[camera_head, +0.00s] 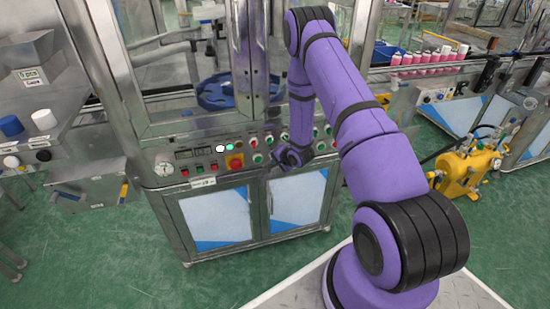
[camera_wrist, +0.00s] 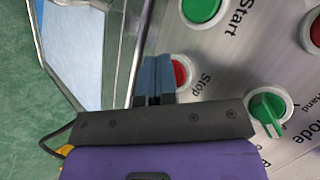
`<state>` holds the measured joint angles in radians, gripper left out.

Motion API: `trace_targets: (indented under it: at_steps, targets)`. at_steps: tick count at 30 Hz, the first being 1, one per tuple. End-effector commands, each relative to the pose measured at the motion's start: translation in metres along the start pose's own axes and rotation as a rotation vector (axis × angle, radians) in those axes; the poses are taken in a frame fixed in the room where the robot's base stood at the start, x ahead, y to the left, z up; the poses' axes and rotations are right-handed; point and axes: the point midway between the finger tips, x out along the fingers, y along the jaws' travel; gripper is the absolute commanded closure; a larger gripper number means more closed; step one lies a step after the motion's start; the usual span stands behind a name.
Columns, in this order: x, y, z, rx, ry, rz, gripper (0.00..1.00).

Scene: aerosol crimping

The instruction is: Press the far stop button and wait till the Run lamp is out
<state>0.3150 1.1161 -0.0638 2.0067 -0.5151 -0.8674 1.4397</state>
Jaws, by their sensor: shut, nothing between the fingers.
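In the wrist view my gripper (camera_wrist: 154,68) has its two grey-blue fingers together and empty. The fingertips are at the red Stop button (camera_wrist: 181,73) and hide its left part; I cannot tell whether they touch it. In the head view my gripper (camera_head: 283,160) is at the front panel of the steel cabinet, low on its right half, and the button there is hidden behind my arm.
In the wrist view a green Start button (camera_wrist: 202,8), a green Mode knob (camera_wrist: 268,108) and another red button (camera_wrist: 314,32) are close by.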

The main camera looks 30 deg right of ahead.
Motion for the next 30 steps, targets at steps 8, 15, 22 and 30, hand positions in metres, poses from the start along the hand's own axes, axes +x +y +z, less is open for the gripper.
trace_targets:
  at_steps: [8, 15, 22, 30]
  targets:
    - [-0.002, 0.001, 0.001, 0.000, 0.001, 0.000, 1.00]
    - [-0.009, 0.006, 0.006, 0.000, 0.000, -0.001, 1.00]
    - [-0.011, 0.008, 0.008, 0.000, 0.000, -0.001, 1.00]
    - [-0.016, 0.012, 0.011, 0.002, 0.000, 0.001, 1.00]
